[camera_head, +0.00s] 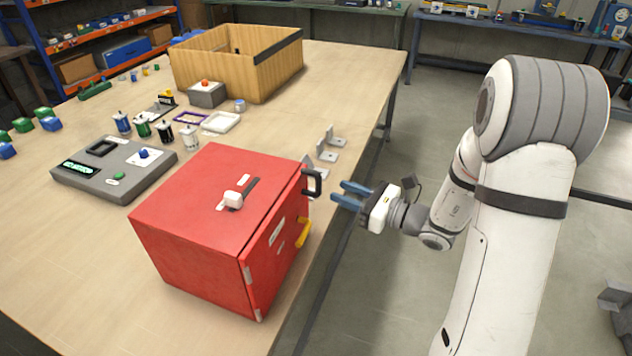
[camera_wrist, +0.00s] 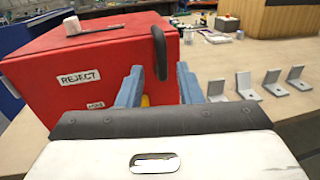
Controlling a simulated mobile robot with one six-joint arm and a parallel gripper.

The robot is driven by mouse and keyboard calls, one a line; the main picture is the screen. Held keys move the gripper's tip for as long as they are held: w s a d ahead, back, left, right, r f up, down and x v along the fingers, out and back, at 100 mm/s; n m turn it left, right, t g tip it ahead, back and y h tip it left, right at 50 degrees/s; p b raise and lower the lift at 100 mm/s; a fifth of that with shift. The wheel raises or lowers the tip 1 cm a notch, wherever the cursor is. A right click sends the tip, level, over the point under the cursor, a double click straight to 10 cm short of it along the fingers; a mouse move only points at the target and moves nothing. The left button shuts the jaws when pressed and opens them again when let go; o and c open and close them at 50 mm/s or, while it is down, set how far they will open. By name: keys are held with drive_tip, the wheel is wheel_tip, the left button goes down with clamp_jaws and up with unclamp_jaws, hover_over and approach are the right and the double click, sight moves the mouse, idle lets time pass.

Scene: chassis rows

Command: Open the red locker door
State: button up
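The red locker (camera_head: 205,215) stands on the wooden table near its front edge. Its door (camera_head: 272,248) is on the side facing my arm and looks closed, with hinges at the lower left edge. A black handle (camera_head: 313,183) sticks out from the door's upper right corner, and a yellow part (camera_head: 303,232) sits lower down. In the wrist view the door (camera_wrist: 75,85) carries a "REJECT" label, and the black handle (camera_wrist: 159,52) rises just beyond my fingertips. My gripper (camera_head: 348,196) is open, with blue fingers pointing at the handle, apart from it. The wrist view shows nothing between the fingers (camera_wrist: 160,85).
A white slider (camera_head: 233,199) sits on the locker's top. Metal brackets (camera_head: 327,152) stand on the table behind the handle. A grey panel (camera_head: 115,168), small canisters (camera_head: 165,132) and a wooden bin (camera_head: 240,62) occupy the table. The floor beside the door is clear.

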sight(318, 178)
drive_tip(key=p+x, duration=0.1)
drive_tip(key=x, duration=0.6)
drive_tip(key=shift+w+a, duration=0.15)
drive_tip(key=shift+w, duration=0.2)
clamp_jaws()
